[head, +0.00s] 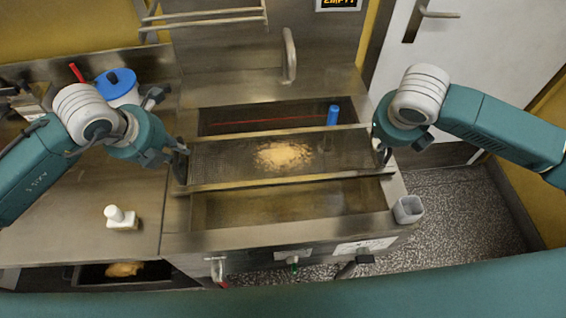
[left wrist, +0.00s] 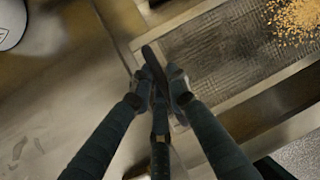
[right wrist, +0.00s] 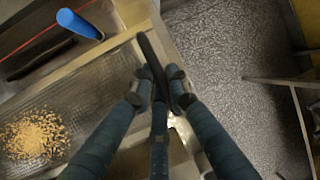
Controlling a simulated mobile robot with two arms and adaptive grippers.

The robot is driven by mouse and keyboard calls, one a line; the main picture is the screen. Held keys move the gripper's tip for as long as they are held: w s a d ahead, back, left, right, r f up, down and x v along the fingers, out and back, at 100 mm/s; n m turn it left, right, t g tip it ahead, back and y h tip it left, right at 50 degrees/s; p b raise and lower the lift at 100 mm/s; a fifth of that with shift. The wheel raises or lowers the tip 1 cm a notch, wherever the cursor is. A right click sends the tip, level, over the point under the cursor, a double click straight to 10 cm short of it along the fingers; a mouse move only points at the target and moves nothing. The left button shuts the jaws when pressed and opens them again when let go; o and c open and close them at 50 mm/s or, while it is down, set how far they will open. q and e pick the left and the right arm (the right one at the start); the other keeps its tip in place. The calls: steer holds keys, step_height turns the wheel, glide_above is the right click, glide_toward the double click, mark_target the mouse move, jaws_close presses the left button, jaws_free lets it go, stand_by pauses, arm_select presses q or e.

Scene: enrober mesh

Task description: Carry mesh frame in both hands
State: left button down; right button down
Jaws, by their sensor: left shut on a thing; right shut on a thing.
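The mesh frame (head: 225,165) is a wide metal-rimmed mesh with a pile of tan crumbs (head: 284,155) on its middle. It lies across or just above the steel sink basin; I cannot tell whether it touches. My left gripper (head: 178,165) is shut on the frame's left end, on a dark handle that also shows in the left wrist view (left wrist: 153,62). My right gripper (head: 382,150) is shut on the dark handle at the frame's right end, seen in the right wrist view (right wrist: 152,62). The frame looks about level.
The basin (head: 290,205) shows in front of and behind the frame. A blue cylinder (head: 333,115) stands at the back. A small grey container (head: 408,209) is at the right front corner.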

arm_select(q)
steer(key=shift+f+b, duration=0.3)
steer(key=shift+f, duration=0.2)
arm_select(e)
steer(key=shift+f, duration=0.45)
arm_select(q)
steer(key=c, duration=1.7)
jaws_free()
steer(key=shift+r, duration=0.1)
arm_select(e)
steer(key=c, duration=1.7)
jaws_free()
steer(key=shift+r, duration=0.1)
arm_select(q)
steer(key=shift+s, duration=0.1)
steer(key=shift+r, duration=0.1)
arm_select(e)
steer(key=shift+s+r, duration=0.1)
arm_select(q)
steer(key=v, duration=1.2)
arm_select(e)
steer(key=v, duration=1.1)
steer(key=shift+s+r, duration=0.15)
steer(key=shift+r, duration=0.2)
